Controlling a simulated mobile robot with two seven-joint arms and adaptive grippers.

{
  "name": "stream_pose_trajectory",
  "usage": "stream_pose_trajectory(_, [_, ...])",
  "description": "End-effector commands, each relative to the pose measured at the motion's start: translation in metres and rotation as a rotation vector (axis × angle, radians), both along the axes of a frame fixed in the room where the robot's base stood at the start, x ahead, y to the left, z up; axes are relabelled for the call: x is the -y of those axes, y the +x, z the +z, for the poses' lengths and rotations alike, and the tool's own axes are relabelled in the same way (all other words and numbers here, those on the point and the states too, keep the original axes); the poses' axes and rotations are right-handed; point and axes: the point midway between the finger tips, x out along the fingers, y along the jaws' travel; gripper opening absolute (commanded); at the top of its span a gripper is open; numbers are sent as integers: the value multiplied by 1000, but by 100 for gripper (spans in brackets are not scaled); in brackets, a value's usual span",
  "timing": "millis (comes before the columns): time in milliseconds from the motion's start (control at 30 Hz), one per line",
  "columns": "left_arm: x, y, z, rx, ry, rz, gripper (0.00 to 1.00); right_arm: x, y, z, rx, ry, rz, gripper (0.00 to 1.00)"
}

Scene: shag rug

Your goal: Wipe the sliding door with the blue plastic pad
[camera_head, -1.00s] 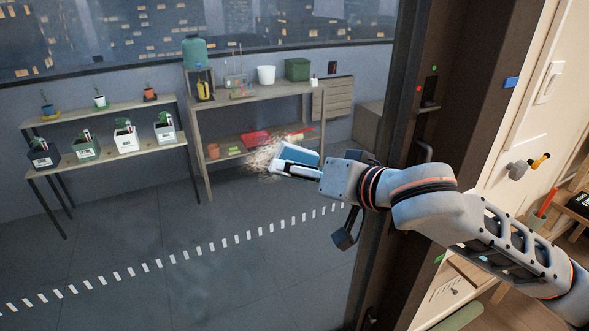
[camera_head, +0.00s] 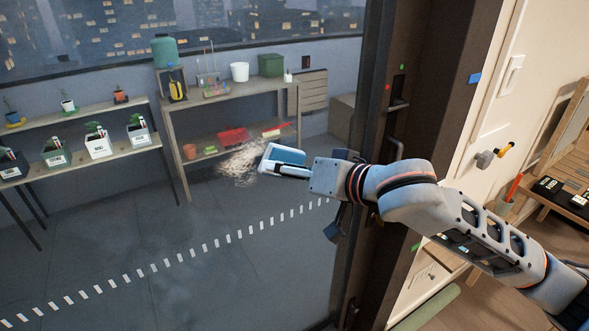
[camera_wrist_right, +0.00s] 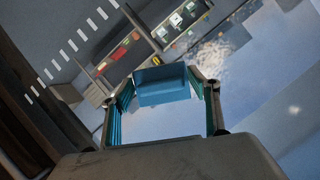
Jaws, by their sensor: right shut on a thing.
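The sliding door (camera_head: 210,245) is a large glass pane filling the left of the head view, with a dark frame at its right edge. A pale, scribbly smudge (camera_head: 238,166) is on the glass; it also shows in the wrist view (camera_wrist_right: 214,57). My right gripper (camera_head: 283,164) is shut on the blue plastic pad (camera_head: 286,154), just right of the smudge. In the wrist view the pad (camera_wrist_right: 163,84) sits between the fingertips. I cannot tell whether it touches the glass. Fainter haze (camera_head: 180,285) shows lower on the pane. My left gripper is out of view.
Behind the glass stand shelves (camera_head: 235,98) with pots and boxes, and a planter rack (camera_head: 95,158). The dark door frame (camera_head: 425,100) with handles is close to my right wrist. A wooden rack (camera_head: 555,200) stands at far right.

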Motion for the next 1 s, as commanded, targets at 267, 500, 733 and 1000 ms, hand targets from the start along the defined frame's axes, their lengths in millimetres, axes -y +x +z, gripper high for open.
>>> stream_pose_trajectory(267, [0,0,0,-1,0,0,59,-19,-14,1,0,4,4,43])
stream_pose_trajectory(500, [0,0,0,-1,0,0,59,-24,-18,1,0,3,2,43])
stream_pose_trajectory(733, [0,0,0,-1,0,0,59,-35,-26,1,0,4,4,43])
stream_pose_trajectory(1000, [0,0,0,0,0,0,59,-51,-37,1,0,2,1,43])
